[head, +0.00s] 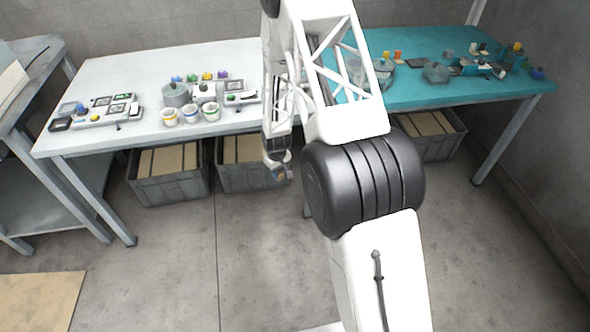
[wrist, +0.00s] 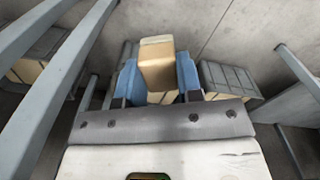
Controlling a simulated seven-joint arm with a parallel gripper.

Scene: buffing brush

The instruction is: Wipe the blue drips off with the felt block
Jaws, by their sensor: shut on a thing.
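My gripper (wrist: 158,78) is shut on a tan block (wrist: 157,50), which looks like the felt block. The block stands out between two blue fingers in the wrist view. In the head view my gripper (head: 281,174) is small and hangs in front of the white table (head: 130,72), lower than its top and clear of it. The block is too small to make out there. I cannot make out any blue drips in either view.
Three white cups (head: 190,114) stand near the white table's front edge, with a grey pot (head: 176,95) behind them. A teal table (head: 430,92) with several small items is at right. Grey crates (head: 170,190) sit under the tables.

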